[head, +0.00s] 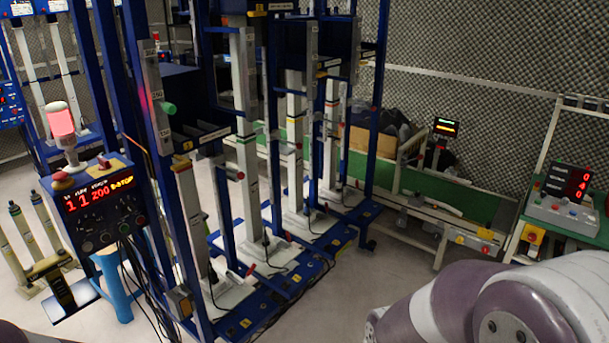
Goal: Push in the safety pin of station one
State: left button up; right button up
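A blue rack (142,62) holds several upright grey-white cylinder columns in a row, running from the near left to the back. The nearest column (192,215) stands at the front of the rack. A green knob (168,108) sticks out of the upright bracket on the nearest blue post. A small red-tipped part (240,175) juts out beside a blue upright behind the nearest column. I cannot tell which of these is the safety pin, nor read a clear station number.
Cables hang by the rack. A green conveyor (440,190) and a counter display (568,183) are at right. The floor (350,275) in front is clear.

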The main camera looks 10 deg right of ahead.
aim_at(241, 175)
jog(key=i+l+z, duration=0.1)
jog(key=i+l, duration=0.3)
jog(key=i+l+z, duration=0.1)
jog(key=i+l, duration=0.2)
jog(key=i, duration=0.3)
jog(key=i+l+z, duration=0.1)
jog(key=i+l, duration=0.2)
jog(key=i, duration=0.25)
